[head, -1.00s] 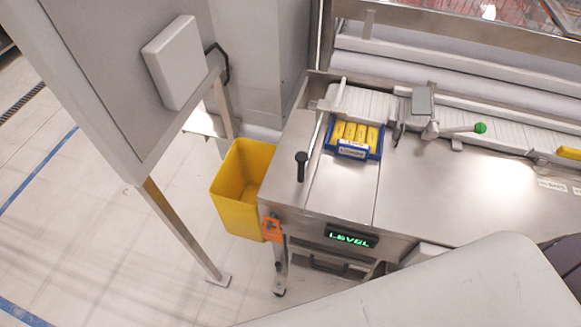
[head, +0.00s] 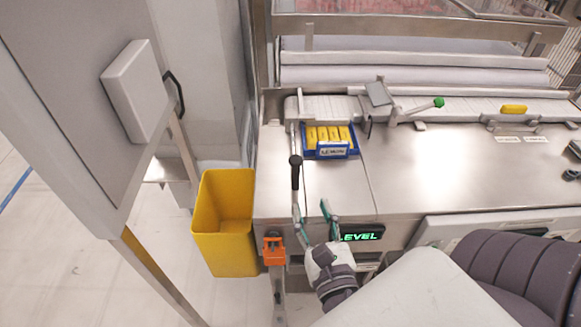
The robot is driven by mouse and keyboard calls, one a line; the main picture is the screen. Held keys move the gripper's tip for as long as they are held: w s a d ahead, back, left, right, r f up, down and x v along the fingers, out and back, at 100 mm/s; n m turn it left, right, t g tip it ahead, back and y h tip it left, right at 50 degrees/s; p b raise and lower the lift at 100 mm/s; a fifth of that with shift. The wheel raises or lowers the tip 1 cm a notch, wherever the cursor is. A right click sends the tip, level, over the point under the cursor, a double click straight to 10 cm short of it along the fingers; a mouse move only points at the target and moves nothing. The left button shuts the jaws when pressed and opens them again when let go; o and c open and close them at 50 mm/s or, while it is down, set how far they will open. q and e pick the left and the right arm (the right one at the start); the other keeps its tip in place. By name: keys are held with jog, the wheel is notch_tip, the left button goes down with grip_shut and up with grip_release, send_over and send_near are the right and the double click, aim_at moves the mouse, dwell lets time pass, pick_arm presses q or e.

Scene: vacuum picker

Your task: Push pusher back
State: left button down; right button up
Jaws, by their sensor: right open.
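The pusher is a metal rod with a black handle (head: 295,172) at the left end of the steel worktop; the rod runs back toward the conveyor. My right gripper (head: 311,207) is open at the worktop's front edge, its two fingers pointing away from me. Its left fingertip is close to the lower end of the black handle; I cannot tell whether they touch. A blue tray (head: 309,153) with yellow packs (head: 328,134) and a lemon label sits right of the rod. My left gripper is not in view.
A yellow bin (head: 222,262) stands on the floor left of the worktop (head: 440,165). A grey cabinet (head: 80,90) rises at the left. A green-knobbed lever (head: 438,102) and a yellow pack (head: 513,109) are at the conveyor. The worktop's middle is clear.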

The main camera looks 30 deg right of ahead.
aim_at(297, 168)
jog(key=p+x, duration=0.3)
jog(key=x, duration=0.8)
jog(key=shift+w+d, duration=0.1)
jog(key=shift+w, duration=0.15)
jog(key=shift+w+d+f, duration=0.1)
jog(key=shift+w+d, duration=0.15)
jog(key=shift+w, duration=0.45)
grip_shut()
